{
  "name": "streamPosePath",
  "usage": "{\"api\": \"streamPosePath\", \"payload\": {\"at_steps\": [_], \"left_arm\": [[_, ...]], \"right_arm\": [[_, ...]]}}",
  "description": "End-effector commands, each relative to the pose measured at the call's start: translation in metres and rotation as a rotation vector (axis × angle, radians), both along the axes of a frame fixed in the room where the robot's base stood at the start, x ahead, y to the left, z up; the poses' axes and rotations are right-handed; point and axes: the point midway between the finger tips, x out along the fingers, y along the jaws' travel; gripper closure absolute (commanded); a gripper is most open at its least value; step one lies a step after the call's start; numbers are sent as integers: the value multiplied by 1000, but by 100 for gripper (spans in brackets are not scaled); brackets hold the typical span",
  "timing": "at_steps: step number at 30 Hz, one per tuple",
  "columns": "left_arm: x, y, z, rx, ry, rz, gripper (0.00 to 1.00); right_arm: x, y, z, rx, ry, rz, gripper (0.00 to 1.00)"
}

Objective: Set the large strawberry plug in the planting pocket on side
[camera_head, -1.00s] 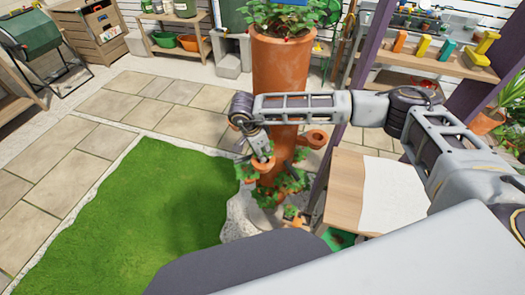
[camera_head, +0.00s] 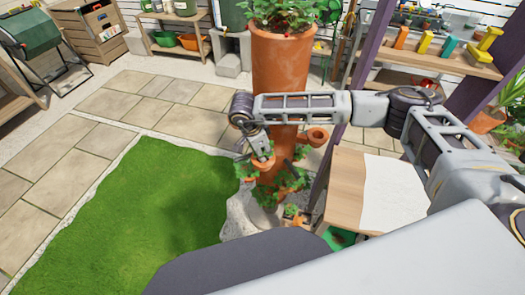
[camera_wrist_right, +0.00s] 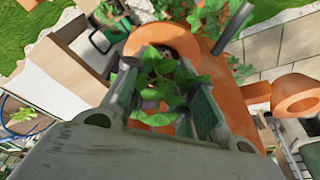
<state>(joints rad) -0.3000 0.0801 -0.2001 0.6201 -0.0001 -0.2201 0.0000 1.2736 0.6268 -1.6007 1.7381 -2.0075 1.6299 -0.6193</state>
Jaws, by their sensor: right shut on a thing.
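The tall terracotta planter (camera_head: 285,72) stands at the middle of the head view, with side pockets low on its wall. My right gripper (camera_head: 262,153) points down at a pocket (camera_head: 264,165) on the planter's front left. In the wrist view my right gripper (camera_wrist_right: 165,100) is shut on the leafy strawberry plug (camera_wrist_right: 163,84), between its two fingers. The orange pocket rim (camera_wrist_right: 158,33) shows just beyond the plug. The leaves hide the plug's base, so I cannot tell how deep it sits in the pocket. My left gripper is not in view.
An empty-looking side pocket (camera_head: 318,136) juts out to the right and shows in the wrist view (camera_wrist_right: 297,95). Other strawberry plants (camera_head: 292,180) grow lower down. A wooden table (camera_head: 346,188) with a white sheet stands at right. Grass (camera_head: 140,215) lies open at left.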

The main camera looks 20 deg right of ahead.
Motion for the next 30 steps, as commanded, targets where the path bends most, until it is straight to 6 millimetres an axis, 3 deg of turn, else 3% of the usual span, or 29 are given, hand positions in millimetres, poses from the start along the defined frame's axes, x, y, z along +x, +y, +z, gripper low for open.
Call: {"api": "streamPosePath", "payload": {"at_steps": [14, 15, 20, 27, 30], "left_arm": [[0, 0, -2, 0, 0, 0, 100], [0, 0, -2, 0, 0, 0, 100], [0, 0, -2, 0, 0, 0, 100], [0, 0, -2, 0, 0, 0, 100], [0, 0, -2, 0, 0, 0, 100]], "right_arm": [[0, 0, -2, 0, 0, 0, 81], [0, 0, -2, 0, 0, 0, 72], [0, 0, -2, 0, 0, 0, 51], [0, 0, -2, 0, 0, 0, 49], [0, 0, -2, 0, 0, 0, 38]]}}
